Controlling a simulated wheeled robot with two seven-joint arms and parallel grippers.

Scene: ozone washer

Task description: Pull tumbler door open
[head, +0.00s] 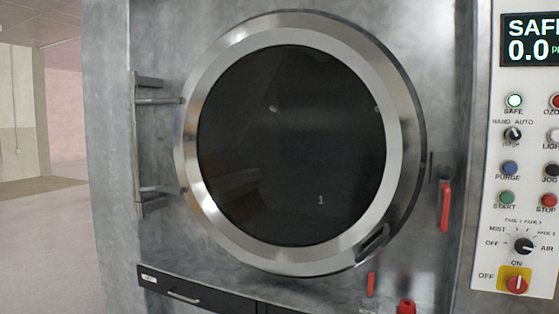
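The round tumbler door (394,150) faces me in the middle of the head view. It has a wide metal ring around a dark glass pane (290,145). Hinges (150,145) join it to the washer front on its left side. A dark handle (373,243) sits on the ring at the lower right. The door looks about flush with the front; I cannot tell whether it is slightly ajar. Neither of my grippers shows in this view.
A red lever (445,206) is right of the door, with a smaller red one (371,284) below. The control panel (530,160) stands at the far right. A black drawer (190,295) is at the lower left. Open floor (45,240) lies at the left.

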